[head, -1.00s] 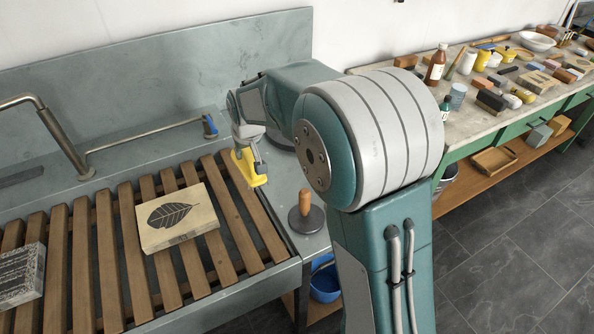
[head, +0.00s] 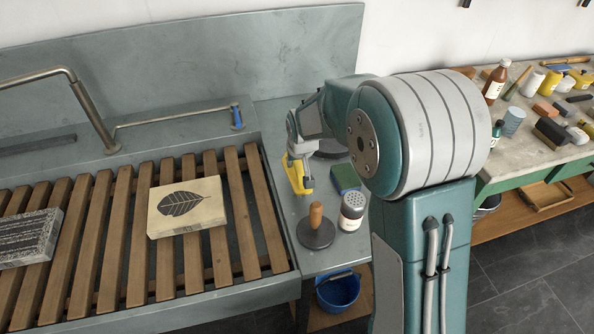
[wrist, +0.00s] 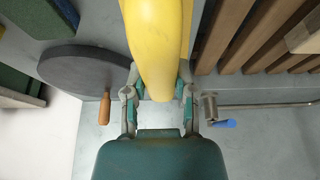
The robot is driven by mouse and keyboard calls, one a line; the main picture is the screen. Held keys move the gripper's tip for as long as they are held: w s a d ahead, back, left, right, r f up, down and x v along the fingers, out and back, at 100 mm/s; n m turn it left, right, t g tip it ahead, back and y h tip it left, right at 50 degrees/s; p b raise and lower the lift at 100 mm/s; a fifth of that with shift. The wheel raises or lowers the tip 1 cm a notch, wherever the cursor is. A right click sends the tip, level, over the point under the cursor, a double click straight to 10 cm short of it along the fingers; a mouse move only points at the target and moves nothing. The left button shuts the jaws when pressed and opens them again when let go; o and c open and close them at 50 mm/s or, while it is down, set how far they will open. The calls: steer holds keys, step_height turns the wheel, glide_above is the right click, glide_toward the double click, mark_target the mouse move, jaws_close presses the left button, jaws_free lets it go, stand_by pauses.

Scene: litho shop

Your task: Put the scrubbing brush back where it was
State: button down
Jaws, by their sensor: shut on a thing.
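My gripper (head: 299,163) is shut on a yellow scrubbing brush (head: 297,178). The brush hangs over the grey side ledge (head: 284,222), just right of the slatted rack. In the wrist view the yellow brush body (wrist: 156,50) fills the space between the fingers (wrist: 158,92). Its bristles cannot be made out, and I cannot tell whether it touches the ledge.
A dark disc with an upright wooden handle (head: 317,228) stands in front, beside a shaker (head: 352,211). A green block (head: 345,178) lies to the right. A leaf-print block (head: 186,205) lies on the slatted rack (head: 140,262). A blue bucket (head: 338,291) stands below.

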steer(key=f, duration=0.1)
steer(key=d+f, duration=0.1)
steer(key=f, duration=0.1)
steer(key=shift+d+f, duration=0.2)
steer(key=shift+f, duration=0.05)
steer(key=shift+a, duration=0.45)
steer(key=c, duration=0.8)
jaws_free()
steer(key=shift+a+f, duration=0.1)
steer(key=shift+a, duration=0.05)
steer(key=o, duration=0.4)
steer(key=shift+c, duration=0.2)
steer(key=shift+d, duration=0.35)
steer(key=v, duration=1.2)
steer(key=shift+a, duration=0.1)
steer(key=s+d+r, duration=0.3)
steer(key=s, duration=0.5)
steer(key=s+d+r+m, duration=0.1)
steer(key=s+d+r, duration=0.2)
steer(key=s, duration=0.6)
steer(key=s+d+r+m+t, duration=0.1)
steer(key=s+d+r, duration=0.3)
steer(key=s, duration=0.5)
steer(key=shift+d+h, duration=0.2)
steer(key=shift+h, duration=0.2)
